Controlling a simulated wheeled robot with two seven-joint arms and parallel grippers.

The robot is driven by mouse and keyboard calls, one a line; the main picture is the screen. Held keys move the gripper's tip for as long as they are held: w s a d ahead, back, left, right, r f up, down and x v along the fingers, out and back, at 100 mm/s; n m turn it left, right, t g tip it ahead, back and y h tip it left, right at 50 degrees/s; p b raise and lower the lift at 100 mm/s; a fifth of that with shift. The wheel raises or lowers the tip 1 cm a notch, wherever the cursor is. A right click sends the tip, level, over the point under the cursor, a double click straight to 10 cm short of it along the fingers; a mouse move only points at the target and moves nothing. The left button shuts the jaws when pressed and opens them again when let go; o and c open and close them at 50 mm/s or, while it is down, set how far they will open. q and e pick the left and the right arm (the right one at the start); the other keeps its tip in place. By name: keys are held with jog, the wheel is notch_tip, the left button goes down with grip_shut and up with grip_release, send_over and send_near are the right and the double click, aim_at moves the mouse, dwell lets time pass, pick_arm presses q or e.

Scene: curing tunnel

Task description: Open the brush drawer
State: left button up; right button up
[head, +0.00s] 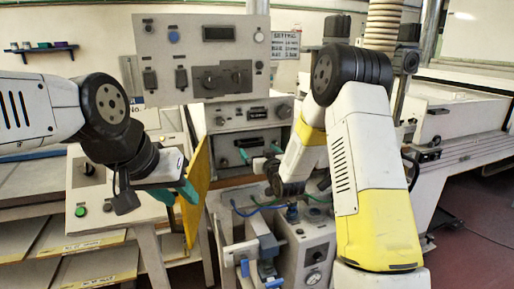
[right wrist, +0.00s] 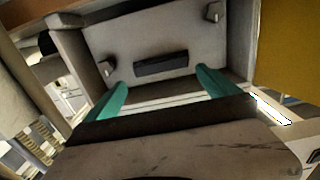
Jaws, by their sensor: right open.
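Two grey drawer fronts sit one above the other under the control panel. The upper front (head: 236,116) and the lower front (head: 268,138) each have a dark handle; no label tells which is the brush drawer. In the right wrist view a grey front (right wrist: 135,40) with a dark bar handle (right wrist: 160,66) and two small knobs faces me. My right gripper (head: 259,154) is open before the lower front, its teal fingers (right wrist: 160,92) apart, with the handle seen between them and nothing held. My left gripper (head: 178,193) is beside a yellow panel; its grip is unclear.
The yellow panel (head: 199,180) stands upright left of the drawers. A grey control panel (head: 190,45) is above them. A grey box (head: 307,250) with hoses stands below, near my right arm. A white conveyor (head: 465,150) is at the right.

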aim_at(252, 145)
jog(key=x, duration=0.8)
jog(key=shift+f, duration=0.15)
jog(key=shift+c, duration=0.2)
jog(key=shift+s, duration=0.1)
jog(key=c, duration=1.7)
